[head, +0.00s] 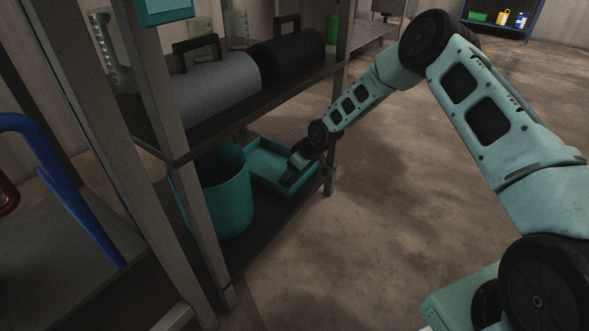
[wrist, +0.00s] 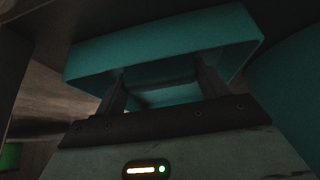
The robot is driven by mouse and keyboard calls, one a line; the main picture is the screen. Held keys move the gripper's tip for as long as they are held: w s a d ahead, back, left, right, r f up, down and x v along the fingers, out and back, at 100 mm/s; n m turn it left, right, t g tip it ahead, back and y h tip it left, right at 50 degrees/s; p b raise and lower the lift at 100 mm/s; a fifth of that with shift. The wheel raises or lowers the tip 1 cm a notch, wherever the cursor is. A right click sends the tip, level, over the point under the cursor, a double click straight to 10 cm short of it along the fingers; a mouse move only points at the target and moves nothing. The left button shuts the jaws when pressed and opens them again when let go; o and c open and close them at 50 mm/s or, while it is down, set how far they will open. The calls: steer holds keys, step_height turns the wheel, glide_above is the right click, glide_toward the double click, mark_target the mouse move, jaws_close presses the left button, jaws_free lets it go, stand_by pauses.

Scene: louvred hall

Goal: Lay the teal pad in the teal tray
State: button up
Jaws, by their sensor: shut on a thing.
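The teal tray (head: 262,168) lies on the lower shelf, open side up. In the wrist view its teal wall (wrist: 150,45) spans the top of the picture. My gripper (head: 288,181) is low at the tray's near right side. In the wrist view my gripper (wrist: 163,82) has its two dark fingers apart, shut on a flat teal piece, which I take as the teal pad (wrist: 168,98). The pad is dim and partly hidden by the gripper body. I cannot tell whether it touches the tray floor. In the head view I cannot make out the pad.
A teal bucket (head: 222,195) stands left of the tray on the lower shelf. The upper shelf, with a grey case (head: 215,85) and a black case (head: 287,58), is above it. A shelf post (head: 331,165) stands close beside my gripper. The floor at right is clear.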

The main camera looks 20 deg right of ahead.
steer(key=o, duration=0.9)
steer(key=shift+o, duration=0.2)
steer(key=p+v, duration=0.8)
steer(key=v, duration=0.4)
steer(key=shift+r, duration=0.1)
